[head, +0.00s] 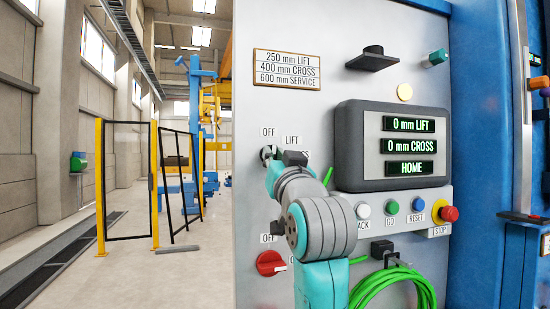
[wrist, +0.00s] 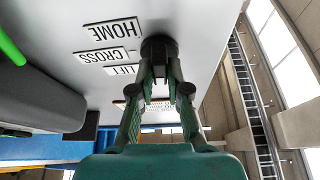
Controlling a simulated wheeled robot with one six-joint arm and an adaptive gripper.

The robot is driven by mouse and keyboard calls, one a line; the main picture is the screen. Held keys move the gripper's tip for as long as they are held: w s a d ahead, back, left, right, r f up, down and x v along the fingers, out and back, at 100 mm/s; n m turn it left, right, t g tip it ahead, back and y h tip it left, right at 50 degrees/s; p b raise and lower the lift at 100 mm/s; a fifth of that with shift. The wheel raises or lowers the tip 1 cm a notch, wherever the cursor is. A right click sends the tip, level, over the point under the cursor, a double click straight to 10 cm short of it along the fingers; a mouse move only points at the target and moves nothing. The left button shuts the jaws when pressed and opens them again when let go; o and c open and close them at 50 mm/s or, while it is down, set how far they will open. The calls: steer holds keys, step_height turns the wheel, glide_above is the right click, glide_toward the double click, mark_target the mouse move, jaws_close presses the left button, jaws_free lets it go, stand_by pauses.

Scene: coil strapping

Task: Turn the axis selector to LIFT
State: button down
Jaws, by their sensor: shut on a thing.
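The axis selector is a dark round knob (wrist: 158,46) on the grey panel face, seen in the wrist view. My gripper (wrist: 161,66) is shut on this knob, one finger on each side. LIFT (wrist: 122,70), CROSS (wrist: 101,57) and HOME (wrist: 110,30) labels show upside down beside it. In the head view my gripper (head: 269,158) reaches the panel just below the OFF and LIFT labels (head: 292,140) and hides most of the knob; CROSS is partly covered. I cannot tell which label the knob points to.
The display (head: 391,146) reads 0 mm LIFT, 0 mm CROSS, HOME. Push buttons and a red stop button (head: 449,213) sit below it. A red rotary switch (head: 271,263) and a coiled green cable (head: 393,289) are near my arm. A plate (head: 287,69) lists 250 mm LIFT.

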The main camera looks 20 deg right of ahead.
steer(key=shift+a+m+g+h, duration=0.1)
steer(key=shift+m+g+h, duration=0.25)
steer(key=shift+m+h, duration=1)
steer(key=shift+m+g+h, duration=0.3)
steer(key=shift+m, duration=1.95)
steer(key=shift+a+m+g+h, duration=0.1)
steer(key=shift+m+g+h, duration=0.25)
steer(key=shift+m+h, duration=1)
steer(key=shift+m+y, duration=0.5)
steer(key=shift+m, duration=0.15)
steer(key=c, duration=1.1)
jaws_free()
steer(key=shift+c, duration=0.2)
steer(key=shift+s, duration=0.1)
steer(key=v, duration=1.1)
steer(key=shift+s, duration=0.35)
steer(key=shift+a+f, duration=0.1)
steer(key=shift+f, duration=0.05)
